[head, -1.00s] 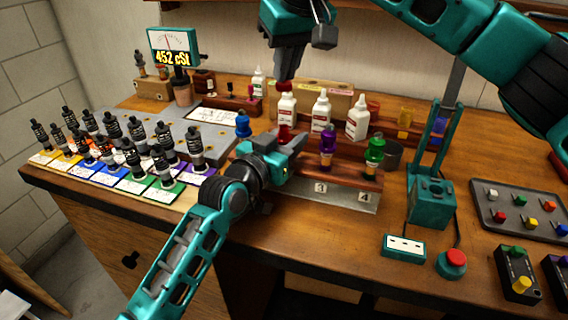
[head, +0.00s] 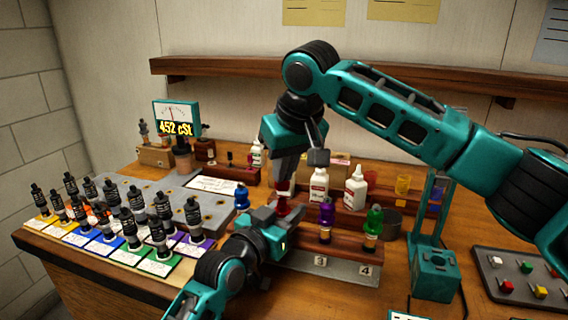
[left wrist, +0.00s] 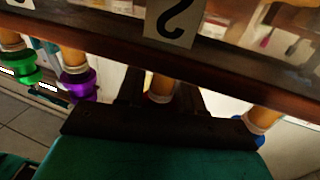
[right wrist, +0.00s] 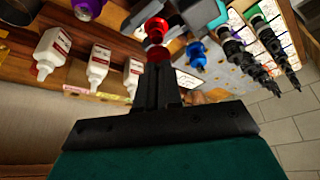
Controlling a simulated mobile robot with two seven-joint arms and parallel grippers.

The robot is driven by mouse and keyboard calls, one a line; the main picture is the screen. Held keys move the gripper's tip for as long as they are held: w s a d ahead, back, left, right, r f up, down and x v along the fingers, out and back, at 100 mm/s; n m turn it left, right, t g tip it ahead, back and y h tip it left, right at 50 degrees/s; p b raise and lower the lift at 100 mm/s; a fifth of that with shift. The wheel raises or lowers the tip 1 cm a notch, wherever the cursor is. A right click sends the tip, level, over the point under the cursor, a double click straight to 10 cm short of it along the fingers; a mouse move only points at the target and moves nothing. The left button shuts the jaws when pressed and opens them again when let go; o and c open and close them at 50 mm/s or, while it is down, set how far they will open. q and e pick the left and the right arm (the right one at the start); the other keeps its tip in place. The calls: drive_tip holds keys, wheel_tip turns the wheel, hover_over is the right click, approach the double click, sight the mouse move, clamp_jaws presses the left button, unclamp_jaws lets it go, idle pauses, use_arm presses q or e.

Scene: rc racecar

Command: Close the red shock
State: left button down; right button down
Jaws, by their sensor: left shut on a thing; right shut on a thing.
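The red shock body (head: 284,208) stands upright in the rack at the slot marked 2. My left gripper (head: 274,214) is shut on it from the front; its tan lower end (left wrist: 161,88) shows between the fingers in the left wrist view. My right gripper (head: 284,186) points down from above, shut on a red cap (right wrist: 157,54) at its fingertips. In the right wrist view the cap lines up with the red shock body (right wrist: 155,27), with a pale part between them. I cannot tell whether cap and body touch.
Blue (head: 241,196), purple (head: 326,222) and green (head: 373,229) shocks stand in the same rack (head: 330,262). White bottles (head: 319,185) stand behind. Several black-topped shocks (head: 130,228) stand on coloured cards at left. A teal press (head: 434,272) is at right.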

idle(0.3)
drive_tip(key=shift+f, duration=0.9)
drive_tip(key=shift+f, duration=0.55)
drive_tip(key=m, duration=0.1)
drive_tip(key=m+h, duration=0.1)
drive_tip(key=m, duration=0.2)
drive_tip(key=shift+a+h, duration=0.25)
drive_tip(key=shift+h, duration=0.05)
drive_tip(key=m+h, duration=0.1)
drive_tip(key=m, duration=0.3)
drive_tip(key=m+h, duration=0.1)
drive_tip(key=m, duration=0.1)
drive_tip(key=shift+a+m+h, duration=0.25)
drive_tip(key=shift+m+h, duration=0.05)
drive_tip(key=shift+m, duration=0.1)
drive_tip(key=m+h, duration=0.1)
drive_tip(key=m, duration=0.2)
drive_tip(key=m+g, duration=0.1)
drive_tip(key=m, duration=0.2)
drive_tip(key=shift+w+h, duration=0.15)
drive_tip(key=shift+h, duration=0.25)
drive_tip(key=shift+m+g, duration=0.7)
drive_tip(key=shift+m, duration=0.6)
